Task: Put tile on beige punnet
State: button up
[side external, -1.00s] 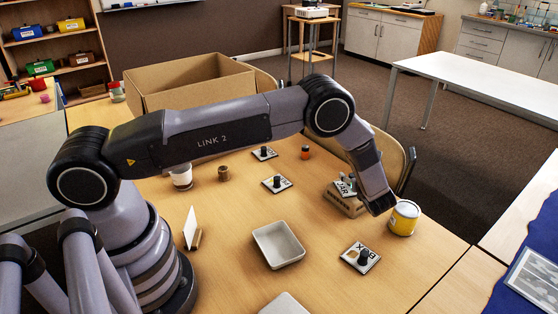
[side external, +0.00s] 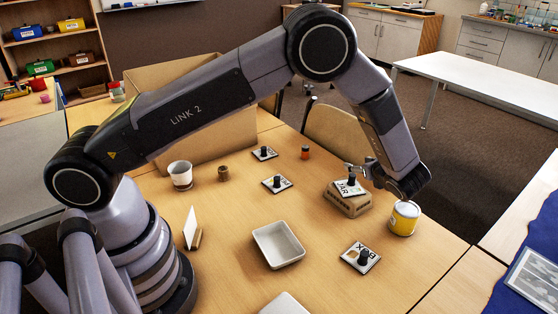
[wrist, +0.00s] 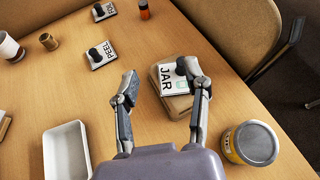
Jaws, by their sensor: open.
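A white tile marked JAR (side external: 347,188), with a dark knob, lies on a brown-beige, block-like punnet (side external: 345,205). In the wrist view the JAR tile (wrist: 169,83) lies across the top of the punnet (wrist: 177,106). My gripper (wrist: 160,76) is open with nothing between its fingers. Its right finger overlaps the tile's right side, close to the knob; I cannot tell if they touch. Its left finger is over bare table. In the side view my gripper (side external: 364,172) is just above the tile and partly hides it.
A yellow tin (side external: 404,219) stands close right of the punnet. A whitish tray (side external: 278,245) is empty. Other knobbed tiles include BOX (side external: 360,257) and PEEL (side external: 277,184). A white cup (side external: 180,175), a brown pot (side external: 223,173) and an orange-brown jar (side external: 305,153) stand farther back.

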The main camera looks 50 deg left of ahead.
jog(key=s+a+r+n+g+h, duration=0.2)
jog(key=s+a+r+n, duration=0.4)
jog(key=r, duration=0.4)
jog(key=s+a+r+n+g+h, duration=0.25)
jog(key=s+a+r+n, duration=0.2)
jog(key=s+r, duration=0.5)
jog(key=s+r+n+t+h, duration=0.2)
jog(key=s+n, duration=0.3)
jog(key=s, duration=0.5)
jog(key=s+d+r+n+t+h, duration=0.1)
jog(key=s+r+n+t+h, duration=0.1)
jog(key=s, duration=0.7)
jog(key=r+n+h, duration=0.1)
jog(key=n+h, duration=0.1)
jog(key=n, duration=0.1)
jog(key=shift+s+d+n+t+h, duration=0.3)
jog(key=shift+s+n+t+h, duration=0.05)
jog(key=shift+s, duration=0.05)
